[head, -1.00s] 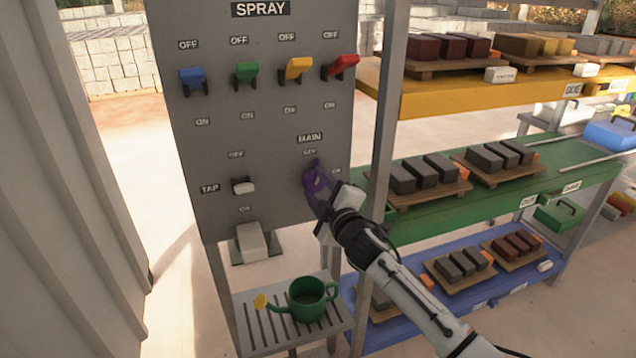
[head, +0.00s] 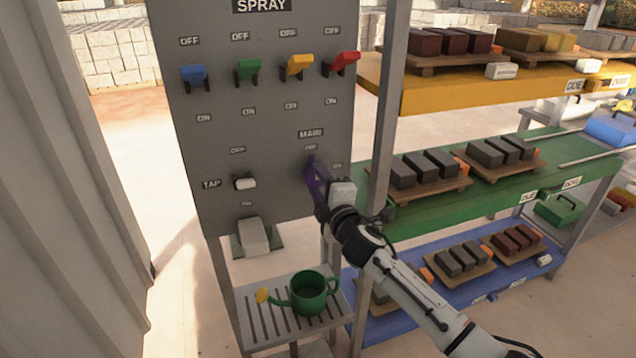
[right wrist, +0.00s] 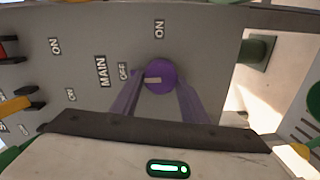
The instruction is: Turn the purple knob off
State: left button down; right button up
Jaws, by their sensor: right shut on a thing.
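The purple knob (right wrist: 160,76) is on the grey panel under the MAIN label, round, with a pale mark on its face. In the right wrist view the mark points left, toward the OFF label (right wrist: 123,72); the ON label (right wrist: 159,28) is above the knob. My right gripper (right wrist: 157,88) is shut on the knob, one finger on each side. In the head view the fingers of my right gripper (head: 318,182) reach the panel and largely hide the knob. My left gripper is in neither view.
The panel (head: 275,120) also has blue (head: 194,74), green (head: 247,70), yellow (head: 297,66) and red (head: 342,63) levers and a white tap lever (head: 245,183). A green watering can (head: 309,294) stands below. A grey post (head: 385,110) and block shelves are at the right.

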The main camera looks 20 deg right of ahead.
jog(key=o, duration=1.1)
jog(key=shift+c, duration=0.2)
jog(key=shift+s, duration=0.1)
jog(key=s, duration=1)
jog(key=shift+d+r, duration=0.2)
jog(key=shift+r, duration=0.15)
jog(key=s+a+f+m+g+y, duration=0.1)
jog(key=s+f+m+g, duration=0.15)
jog(key=s+f, duration=0.55)
jog(key=s+a+f+m+g, duration=0.2)
jog(key=s+f+m, duration=0.3)
jog(key=f, duration=0.5)
jog(key=s+f+m+g, duration=0.2)
jog(key=s+f, duration=0.4)
jog(key=s, duration=0.4)
jog(key=s+a+f+m+g, duration=0.1)
jog(key=s+f+m, duration=0.4)
jog(key=s, duration=0.5)
jog(key=shift+s+a+f+g+y, duration=0.3)
jog(key=shift+f+g+y, duration=0.1)
jog(key=shift+g, duration=0.15)
